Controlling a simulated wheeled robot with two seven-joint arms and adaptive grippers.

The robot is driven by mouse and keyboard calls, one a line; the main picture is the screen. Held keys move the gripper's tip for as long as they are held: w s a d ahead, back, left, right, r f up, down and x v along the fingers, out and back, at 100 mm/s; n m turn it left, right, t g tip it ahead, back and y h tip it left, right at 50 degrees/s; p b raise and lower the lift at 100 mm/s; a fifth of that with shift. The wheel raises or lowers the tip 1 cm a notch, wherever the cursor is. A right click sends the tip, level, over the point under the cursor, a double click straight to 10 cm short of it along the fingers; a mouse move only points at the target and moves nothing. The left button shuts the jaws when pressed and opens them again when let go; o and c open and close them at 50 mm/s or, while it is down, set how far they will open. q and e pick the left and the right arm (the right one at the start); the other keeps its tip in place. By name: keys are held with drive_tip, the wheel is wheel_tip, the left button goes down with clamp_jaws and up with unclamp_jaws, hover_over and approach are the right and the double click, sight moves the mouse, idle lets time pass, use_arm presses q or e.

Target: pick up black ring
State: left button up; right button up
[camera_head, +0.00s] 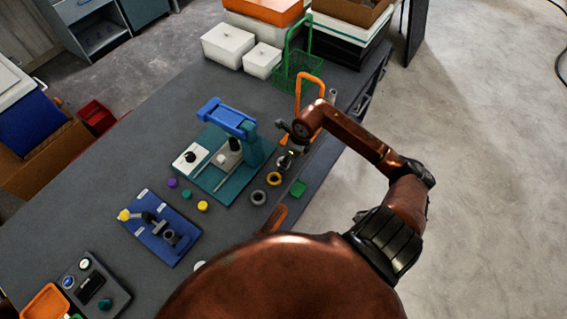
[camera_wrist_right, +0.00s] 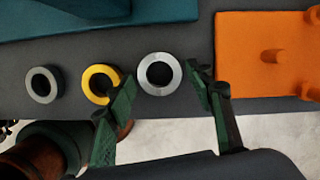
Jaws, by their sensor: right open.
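The black ring (camera_wrist_right: 42,99) lies flat on the dark table, at the left of a row of three rings in the right wrist view. It also shows in the head view (camera_head: 252,198), near the table's front edge. A yellow ring (camera_wrist_right: 101,99) lies beside it, then a silver ring (camera_wrist_right: 159,90). My right gripper (camera_wrist_right: 160,95) is open and empty, with its fingers on either side of the silver ring in the picture. One finger overlaps part of the yellow ring. The black ring is left of both fingers and unobstructed.
A teal fixture (camera_head: 209,187) stands behind the rings. An orange stand (camera_wrist_right: 240,70) is right of the right gripper. A blue fixture (camera_head: 160,242) and small coloured caps lie farther left. Bare floor lies beyond the edge.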

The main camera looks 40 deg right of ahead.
drive_tip(key=shift+f, duration=0.45)
drive_tip(key=shift+c, duration=0.2)
drive_tip(key=shift+w, duration=0.1)
drive_tip(key=c, duration=1.1)
drive_tip(key=shift+r, duration=0.1)
